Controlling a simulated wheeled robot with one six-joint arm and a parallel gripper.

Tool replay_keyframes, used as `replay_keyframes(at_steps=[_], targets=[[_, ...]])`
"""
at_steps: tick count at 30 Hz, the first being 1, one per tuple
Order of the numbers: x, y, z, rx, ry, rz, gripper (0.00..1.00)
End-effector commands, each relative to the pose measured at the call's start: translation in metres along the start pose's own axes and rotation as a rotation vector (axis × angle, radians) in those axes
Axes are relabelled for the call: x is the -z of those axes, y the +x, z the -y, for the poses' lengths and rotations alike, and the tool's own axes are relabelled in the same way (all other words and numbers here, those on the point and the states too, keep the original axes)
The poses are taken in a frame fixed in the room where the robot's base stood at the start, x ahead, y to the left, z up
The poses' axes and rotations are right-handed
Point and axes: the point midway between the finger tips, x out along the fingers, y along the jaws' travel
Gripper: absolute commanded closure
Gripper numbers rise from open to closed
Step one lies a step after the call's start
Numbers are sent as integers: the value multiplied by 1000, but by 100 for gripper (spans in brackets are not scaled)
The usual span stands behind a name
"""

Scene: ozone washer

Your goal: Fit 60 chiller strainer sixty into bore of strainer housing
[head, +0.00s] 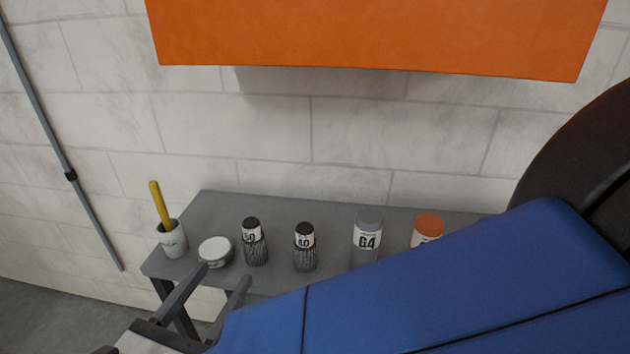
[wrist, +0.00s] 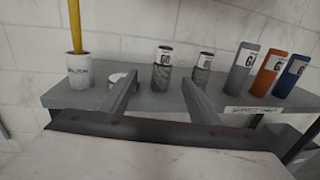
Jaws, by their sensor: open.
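A dark mesh strainer with a black cap and a white label (head: 255,243) stands upright on the grey shelf. In the wrist view its label appears to read 60 (wrist: 163,70). A similar strainer (head: 305,247) stands just to its right; it also shows in the wrist view (wrist: 202,74), where its number is too small to read. My gripper (head: 224,272) is open and empty at the shelf's front. In the wrist view its fingers (wrist: 160,82) point toward the left strainer, apart from it. I cannot make out a strainer housing or its bore.
The grey shelf (head: 210,205) also holds a white cup (head: 172,240) with a yellow stick, a round white-lidded tin (head: 215,251), a grey G4 cartridge (head: 367,238), an orange cartridge (head: 428,228) and a blue cartridge (wrist: 292,75). An orange panel (head: 370,35) hangs above.

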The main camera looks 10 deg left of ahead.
Motion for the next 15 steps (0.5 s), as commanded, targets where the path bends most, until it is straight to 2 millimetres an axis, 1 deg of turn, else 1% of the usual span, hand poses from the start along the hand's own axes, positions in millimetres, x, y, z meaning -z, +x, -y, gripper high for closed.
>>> replay_keyframes(at_steps=[1, 3, 12, 15], targets=[[0, 10, 1, 4, 0, 0, 43], [0, 23, 1, 5, 1, -1, 43], [0, 74, 2, 5, 0, -1, 43], [0, 89, 2, 5, 0, -1, 43]])
